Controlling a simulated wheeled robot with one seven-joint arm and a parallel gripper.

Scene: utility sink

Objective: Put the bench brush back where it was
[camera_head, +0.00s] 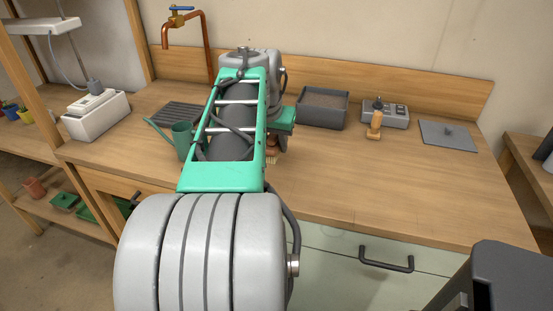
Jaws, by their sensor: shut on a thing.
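My gripper (273,137) is above the worktop in the middle of the camera_head view, mostly hidden behind my own green and grey arm. It is shut on the bench brush (271,156). Only a small piece of brown wood and pale bristles show below the gripper, just above or at the worktop; I cannot tell whether they touch it. The rest of the brush is hidden.
On the worktop (350,190), a green watering can (182,139) stands left of my arm. A grey tray of soil (322,108), a grey device (393,115) with a wooden piece (375,124) before it, and a flat grey plate (447,135) stand right. The front right is clear.

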